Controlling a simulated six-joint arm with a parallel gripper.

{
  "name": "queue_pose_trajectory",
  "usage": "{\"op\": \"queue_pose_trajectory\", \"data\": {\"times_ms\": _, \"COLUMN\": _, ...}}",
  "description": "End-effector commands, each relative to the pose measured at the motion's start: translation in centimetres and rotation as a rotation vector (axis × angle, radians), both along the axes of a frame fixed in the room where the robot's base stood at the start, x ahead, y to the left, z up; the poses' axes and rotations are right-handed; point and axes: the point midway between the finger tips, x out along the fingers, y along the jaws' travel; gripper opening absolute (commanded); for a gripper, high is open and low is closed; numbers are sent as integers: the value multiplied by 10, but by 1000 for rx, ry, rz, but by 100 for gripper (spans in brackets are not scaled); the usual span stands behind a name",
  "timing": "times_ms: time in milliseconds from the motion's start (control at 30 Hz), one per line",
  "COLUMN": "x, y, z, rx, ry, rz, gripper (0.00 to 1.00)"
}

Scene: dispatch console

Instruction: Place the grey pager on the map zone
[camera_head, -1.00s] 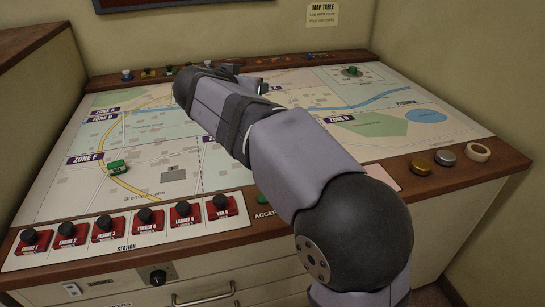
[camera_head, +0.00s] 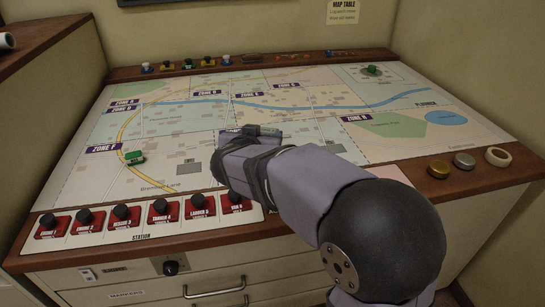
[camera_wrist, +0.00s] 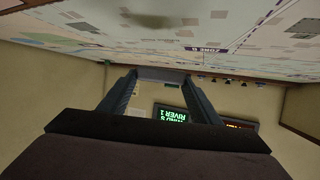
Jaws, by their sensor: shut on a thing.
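My gripper (camera_head: 256,132) is over the middle of the map table, its far end partly hidden by my own wrist in the head view. In the wrist view its two fingers (camera_wrist: 160,82) are shut on a flat grey thing, the grey pager (camera_wrist: 161,74), held between the tips. The map (camera_head: 300,150) has printed zones, with Zone F (camera_head: 104,148) at the left and Zone H (camera_head: 356,118) at the right. My arm covers part of the map's front middle. I cannot tell the pager's exact height above the map.
A green piece (camera_head: 133,158) sits in Zone F and another green piece (camera_head: 372,70) at the back right. Red station blocks with black knobs (camera_head: 122,216) line the front left edge. A tape roll (camera_head: 497,156) and round tokens (camera_head: 438,168) lie at the front right.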

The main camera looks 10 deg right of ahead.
Motion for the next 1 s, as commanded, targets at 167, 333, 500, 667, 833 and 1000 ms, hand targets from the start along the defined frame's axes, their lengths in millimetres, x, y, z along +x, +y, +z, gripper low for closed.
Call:
{"op": "queue_pose_trajectory", "data": {"times_ms": 167, "x": 0, "y": 0, "z": -30, "rx": -3, "ry": 4, "rz": 1, "gripper": 34}}
{"op": "queue_pose_trajectory", "data": {"times_ms": 333, "x": 0, "y": 0, "z": -42, "rx": -1, "ry": 0, "rz": -2, "gripper": 34}}
{"op": "queue_pose_trajectory", "data": {"times_ms": 500, "x": 0, "y": 0, "z": -44, "rx": -1, "ry": -1, "rz": -1, "gripper": 34}}
{"op": "queue_pose_trajectory", "data": {"times_ms": 667, "x": 0, "y": 0, "z": -61, "rx": -3, "ry": 3, "rz": -1, "gripper": 34}}
{"op": "queue_pose_trajectory", "data": {"times_ms": 833, "x": 0, "y": 0, "z": -78, "rx": -1, "ry": 1, "rz": -1, "gripper": 34}}
{"op": "queue_pose_trajectory", "data": {"times_ms": 1000, "x": 0, "y": 0, "z": -80, "rx": 0, "ry": -1, "rz": 0, "gripper": 34}}
